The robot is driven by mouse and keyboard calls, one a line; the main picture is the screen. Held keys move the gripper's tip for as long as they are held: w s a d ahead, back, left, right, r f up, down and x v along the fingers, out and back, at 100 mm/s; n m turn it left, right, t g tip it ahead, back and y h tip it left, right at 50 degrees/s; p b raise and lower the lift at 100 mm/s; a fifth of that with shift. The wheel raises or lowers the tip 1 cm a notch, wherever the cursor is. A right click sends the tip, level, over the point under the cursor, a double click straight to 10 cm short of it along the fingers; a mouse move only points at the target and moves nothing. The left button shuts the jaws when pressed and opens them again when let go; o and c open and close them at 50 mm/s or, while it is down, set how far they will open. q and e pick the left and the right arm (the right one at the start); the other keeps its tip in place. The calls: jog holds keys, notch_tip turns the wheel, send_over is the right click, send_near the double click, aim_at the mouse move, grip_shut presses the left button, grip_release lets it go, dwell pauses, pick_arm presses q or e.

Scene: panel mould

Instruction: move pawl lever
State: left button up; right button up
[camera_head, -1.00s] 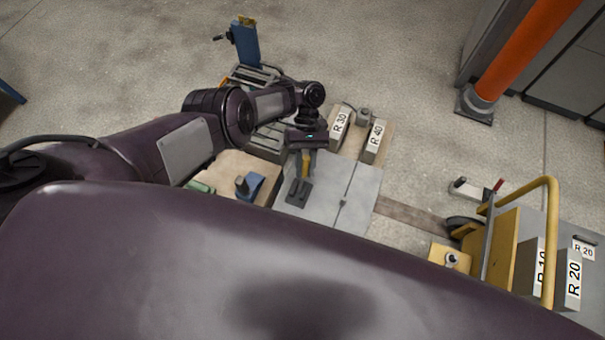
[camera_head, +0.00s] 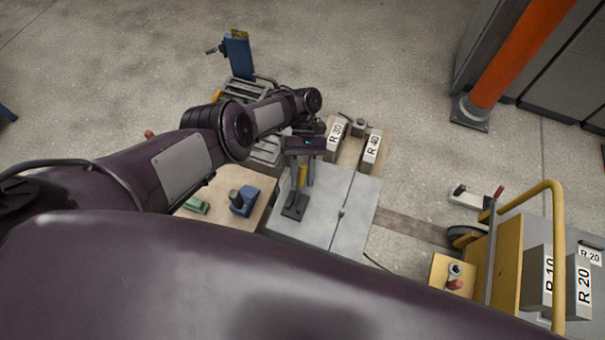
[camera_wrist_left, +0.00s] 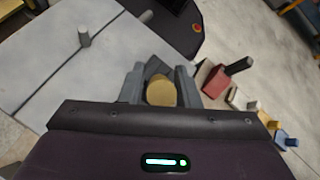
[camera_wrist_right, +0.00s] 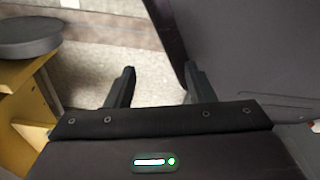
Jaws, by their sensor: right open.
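The lever has a yellow handle (camera_head: 303,176) on a dark base (camera_head: 295,207), set on a grey panel (camera_head: 330,207). My left gripper (camera_head: 302,182) reaches down over the handle, one finger on each side. In the left wrist view the handle's round tan end (camera_wrist_left: 161,92) fills the gap between the fingers (camera_wrist_left: 160,80), with almost no space at either side. The lower handle is partly hidden by the fingers. My right gripper (camera_wrist_right: 160,80) is open and empty, away from the lever; it is hidden in the head view.
Blocks R 30 (camera_head: 335,140) and R 40 (camera_head: 371,151) stand behind the panel. A blue part (camera_head: 243,202) and a green part (camera_head: 196,205) lie on a wooden board to its left. A yellow-railed cart (camera_head: 508,262) with blocks R 10 and R 20 stands right.

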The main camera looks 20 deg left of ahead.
pick_arm(q)
jog(key=shift+o, duration=1.2)
jog(key=shift+w, duration=0.15)
pick_arm(e)
jog(key=shift+f, duration=0.1)
pick_arm(q)
jog(key=b+v, duration=0.3)
jog(key=v, duration=0.4)
jog(key=shift+w+r, duration=0.2)
jog(key=shift+r, duration=0.05)
pick_arm(e)
jog(key=w+a+r, duration=0.1)
jog(key=w, duration=0.5)
jog(key=shift+w, duration=0.4)
pick_arm(q)
jog(key=shift+a, duration=0.1)
pick_arm(e)
jog(key=shift+a+r, duration=0.1)
